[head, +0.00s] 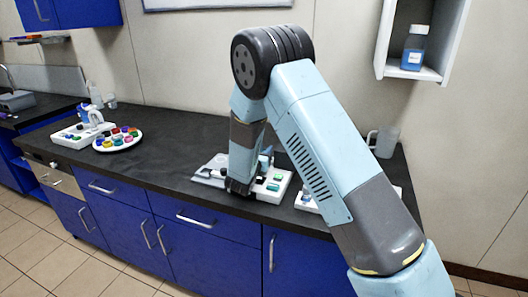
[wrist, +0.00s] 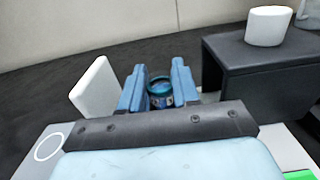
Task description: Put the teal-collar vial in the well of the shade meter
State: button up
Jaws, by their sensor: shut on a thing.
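My gripper (wrist: 157,88) is shut on the teal-collar vial (wrist: 158,84). In the wrist view the vial's round teal top shows between the two blue fingers. In the head view my gripper (head: 239,187) is low over the worktop, beside a white unit with green parts (head: 274,187); the vial cannot be made out there. In the wrist view a black block (wrist: 240,55) with a white cylinder (wrist: 268,25) on top stands right of the fingers. I cannot tell which part is the shade meter; its well is not visible, and the vial's lower end is hidden.
A white upright panel (wrist: 94,88) stands close left of the fingers. A grey plate (head: 210,171) lies on the dark worktop (head: 165,168). A round tray of coloured caps (head: 118,141) is far left. The worktop's middle left is clear.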

jog(key=shift+f, duration=0.1)
jog(key=o, duration=1)
jog(key=v, duration=1.2)
jog(key=shift+d, duration=0.15)
